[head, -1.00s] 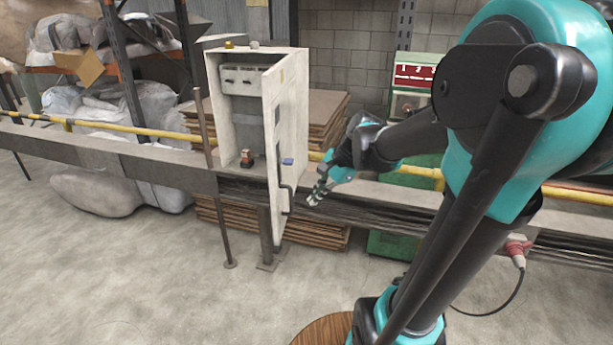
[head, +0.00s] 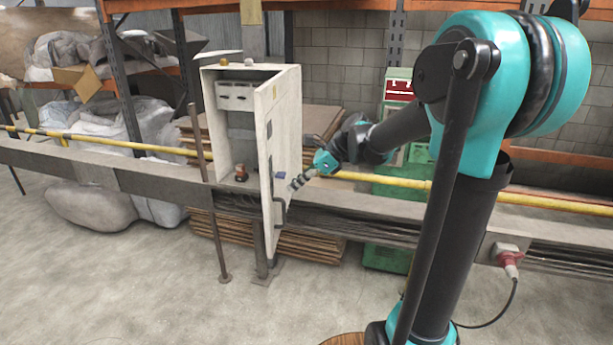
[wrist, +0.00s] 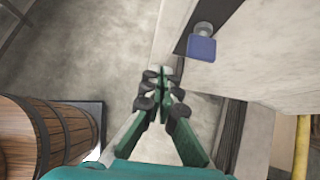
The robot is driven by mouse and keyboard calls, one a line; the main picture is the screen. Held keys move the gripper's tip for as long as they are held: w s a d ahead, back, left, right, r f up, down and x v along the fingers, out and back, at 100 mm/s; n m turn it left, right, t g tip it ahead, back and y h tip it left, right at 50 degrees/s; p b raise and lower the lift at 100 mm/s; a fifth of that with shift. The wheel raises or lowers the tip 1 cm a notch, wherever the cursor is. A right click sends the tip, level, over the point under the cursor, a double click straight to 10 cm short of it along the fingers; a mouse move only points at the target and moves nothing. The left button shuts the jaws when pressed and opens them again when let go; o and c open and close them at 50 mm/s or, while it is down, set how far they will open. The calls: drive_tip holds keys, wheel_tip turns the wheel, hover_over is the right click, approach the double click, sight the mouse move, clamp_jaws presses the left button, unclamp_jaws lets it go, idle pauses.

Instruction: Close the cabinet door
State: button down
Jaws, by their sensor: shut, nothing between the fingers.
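The cabinet (head: 208,115) is a pale upright box on the rail, with its front open. Its door (head: 283,120) is hinged on the right side and stands ajar, swung out toward me. A dark handle (head: 280,205) sits low on the door. My gripper (head: 294,185) is shut and empty at the right, outer side of the door, close to its lower part; I cannot tell whether it touches. In the wrist view my gripper (wrist: 165,82) has its fingertips together near the pale door edge, and a blue padlock-like piece (wrist: 202,47) shows to the right.
A small reddish-brown object (head: 240,173) stands inside the cabinet bottom. A wooden barrel (wrist: 35,140) is at left in the wrist view.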

sight(268, 194)
drive_tip(key=shift+w+a+f, duration=0.15)
drive_tip(key=shift+a+f, duration=0.05)
drive_tip(key=shift+a, duration=0.65)
drive_tip(key=shift+w+a+f, duration=0.15)
drive_tip(key=shift+a, duration=0.75)
drive_tip(key=shift+w+a+f, duration=0.15)
drive_tip(key=shift+a+f, duration=0.05)
drive_tip(key=shift+a, duration=0.65)
drive_tip(key=shift+a, duration=0.1)
